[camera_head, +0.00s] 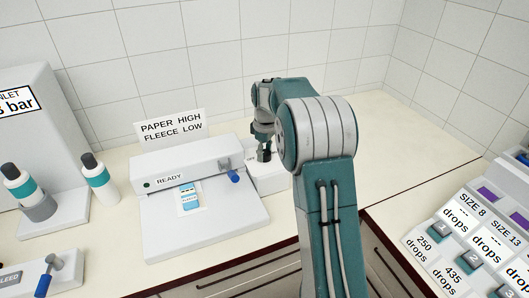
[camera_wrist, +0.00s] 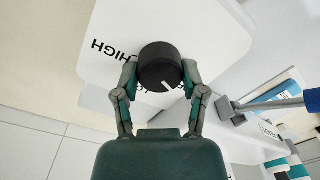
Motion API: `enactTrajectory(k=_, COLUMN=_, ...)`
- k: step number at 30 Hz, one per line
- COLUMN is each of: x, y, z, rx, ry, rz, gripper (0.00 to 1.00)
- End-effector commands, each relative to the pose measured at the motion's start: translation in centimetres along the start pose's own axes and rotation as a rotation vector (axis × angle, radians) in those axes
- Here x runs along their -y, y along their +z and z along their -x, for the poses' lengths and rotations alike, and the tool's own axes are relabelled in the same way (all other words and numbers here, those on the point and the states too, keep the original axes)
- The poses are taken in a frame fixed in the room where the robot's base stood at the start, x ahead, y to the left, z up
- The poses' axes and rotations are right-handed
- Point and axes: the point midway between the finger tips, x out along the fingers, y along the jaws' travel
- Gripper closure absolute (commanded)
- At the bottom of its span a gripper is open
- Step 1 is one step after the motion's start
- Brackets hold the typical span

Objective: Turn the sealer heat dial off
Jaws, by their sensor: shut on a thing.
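The heat dial (camera_wrist: 160,62) is a round black knob with a white pointer line on a white panel (camera_wrist: 215,40). In the wrist view, the pointer slants to the lower right. The word HIGH shows upside down left of the knob; another label below it is mostly hidden by my gripper. My gripper (camera_wrist: 159,80) is shut on the knob, one finger on each side. In the head view my gripper (camera_head: 264,150) is over the white dial box (camera_head: 270,180), at the right end of the sealer (camera_head: 185,160). The knob is hard to make out there.
A blue-handled lever (camera_head: 234,177) is close left of my gripper. A sign (camera_head: 171,126) reads PAPER HIGH, FLEECE LOW. A pouch (camera_head: 190,196) lies on the sealer. Bottles (camera_head: 100,180) stand left, drops bins (camera_head: 465,235) right. The tiled wall is behind; counter right of the dial box is clear.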

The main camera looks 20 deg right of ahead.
Motion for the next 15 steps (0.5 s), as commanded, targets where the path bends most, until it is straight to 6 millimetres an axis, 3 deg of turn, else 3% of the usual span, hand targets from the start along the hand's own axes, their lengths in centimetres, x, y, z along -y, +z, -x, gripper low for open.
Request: enactTrajectory(k=15, x=0.05, y=-0.03, z=-0.33, rx=0.003, ry=-0.003, rz=0.037, gripper=0.93)
